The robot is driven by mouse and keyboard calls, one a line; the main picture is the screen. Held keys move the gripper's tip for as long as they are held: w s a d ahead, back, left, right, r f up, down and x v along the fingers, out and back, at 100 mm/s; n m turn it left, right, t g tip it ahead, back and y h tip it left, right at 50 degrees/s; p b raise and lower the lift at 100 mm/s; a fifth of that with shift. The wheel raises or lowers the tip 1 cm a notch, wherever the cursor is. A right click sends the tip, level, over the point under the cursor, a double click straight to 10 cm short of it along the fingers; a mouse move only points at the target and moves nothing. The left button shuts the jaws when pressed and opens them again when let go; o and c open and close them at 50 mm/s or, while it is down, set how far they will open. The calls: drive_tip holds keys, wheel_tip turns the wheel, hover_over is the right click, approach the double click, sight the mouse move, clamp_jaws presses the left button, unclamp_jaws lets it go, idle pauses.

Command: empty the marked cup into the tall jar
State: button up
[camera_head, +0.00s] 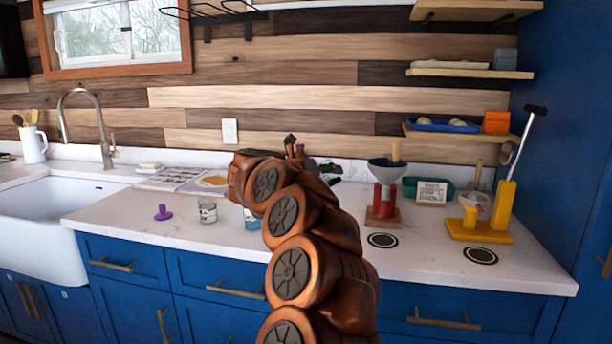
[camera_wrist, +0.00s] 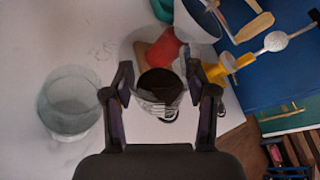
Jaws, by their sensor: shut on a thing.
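My gripper (camera_wrist: 160,84) is shut on a small cup (camera_wrist: 157,97) in the wrist view. The cup has striped dark marks on its pale wall and looks dark inside; I cannot tell how full it is. A wide clear glass vessel (camera_wrist: 70,104), seen from above, stands on the counter left of the held cup, apart from it. I cannot tell whether it is the tall jar. In the head view my arm hides my gripper and the held cup. A glass with dark marks (camera_head: 208,213) and a bluish glass (camera_head: 250,220), partly behind my arm, stand there.
A purple object (camera_head: 162,212) lies left of the glasses. A red stand with a funnel (camera_head: 384,190) and a yellow stand (camera_head: 484,230) are on the right. The sink (camera_head: 55,215) is at far left. The counter's front left part is clear.

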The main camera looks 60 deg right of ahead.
drive_tip(key=shift+w+n, duration=0.1)
drive_tip(key=shift+n, duration=0.3)
drive_tip(key=shift+w+f+n+g+h+p, duration=0.15)
drive_tip(key=shift+n+g+h+p, duration=0.15)
drive_tip(key=shift+g+p, duration=0.35)
drive_tip(key=r+n+p, duration=0.1)
drive_tip(key=p, duration=0.3)
drive_tip(key=shift+r+n+h, duration=0.1)
drive_tip(key=shift+n+h, duration=0.2)
drive_tip(key=shift+r+n+p, duration=0.1)
drive_tip(key=shift+n+p, duration=0.5)
drive_tip(key=shift+p, duration=0.5)
drive_tip(key=shift+w+f+n+g+h+p, duration=0.1)
drive_tip(key=shift+f+n+g+h+p, duration=0.5)
drive_tip(key=shift+p, duration=0.55)
drive_tip(key=shift+w+a+r+n+p, duration=0.15)
drive_tip(key=shift+w+r+n+p, duration=0.35)
drive_tip(key=shift+n, duration=0.4)
drive_tip(key=shift+w+r+n+h+p, duration=0.3)
drive_tip(key=shift+n+h, duration=0.15)
drive_tip(key=shift+n, duration=0.35)
drive_tip(key=shift+w+r+n+h+p, duration=0.2)
drive_tip(key=shift+n+h, duration=0.25)
drive_tip(key=shift+n, duration=0.35)
drive_tip(key=shift+w+f+n+h, duration=0.25)
drive_tip(key=shift+f+n, duration=0.25)
drive_tip(key=shift+n, duration=0.5)
